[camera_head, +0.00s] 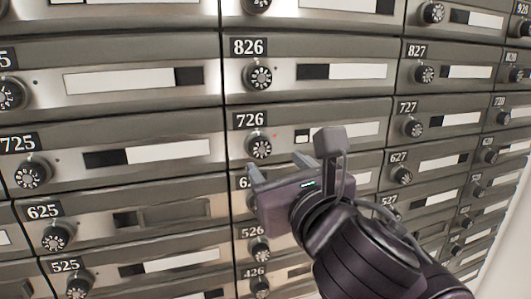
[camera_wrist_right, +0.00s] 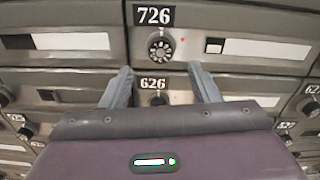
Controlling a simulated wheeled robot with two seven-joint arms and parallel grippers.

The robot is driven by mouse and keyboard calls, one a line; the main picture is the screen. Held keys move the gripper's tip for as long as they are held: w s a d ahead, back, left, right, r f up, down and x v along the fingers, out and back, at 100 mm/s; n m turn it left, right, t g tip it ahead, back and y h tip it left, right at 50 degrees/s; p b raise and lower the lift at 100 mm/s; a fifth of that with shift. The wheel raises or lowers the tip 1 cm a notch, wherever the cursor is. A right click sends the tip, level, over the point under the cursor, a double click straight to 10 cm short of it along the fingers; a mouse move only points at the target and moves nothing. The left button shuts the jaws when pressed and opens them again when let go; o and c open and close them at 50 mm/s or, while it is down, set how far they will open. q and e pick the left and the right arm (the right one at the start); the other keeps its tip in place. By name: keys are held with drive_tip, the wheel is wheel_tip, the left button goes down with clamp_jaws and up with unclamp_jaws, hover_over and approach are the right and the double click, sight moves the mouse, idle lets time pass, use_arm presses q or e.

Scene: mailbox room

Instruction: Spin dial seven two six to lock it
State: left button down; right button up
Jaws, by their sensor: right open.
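The 726 dial (camera_head: 259,147) is a dark round knob with light markings, below the 726 number plate (camera_head: 249,120) on a grey mailbox door. In the right wrist view the dial (camera_wrist_right: 160,49) is upper centre, with a small red mark (camera_wrist_right: 182,40) to its right. My right gripper (camera_head: 277,166) is open and empty, just below the dial in the head view. In the right wrist view its two fingers (camera_wrist_right: 160,70) point toward the dial, one on each side and lower. I see no contact with the dial. My left gripper is out of view.
Rows of similar mailboxes with dials fill the wall, including the 826 dial (camera_head: 258,77) above and the 727 dial (camera_head: 413,127) to the right. The 626 dial (camera_wrist_right: 158,99) sits directly below, partly hidden by my gripper. A pale wall shows at lower right.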

sight(262, 149)
drive_tip(key=x, duration=0.7)
drive_tip(key=shift+f, duration=0.15)
drive_tip(key=c, duration=1)
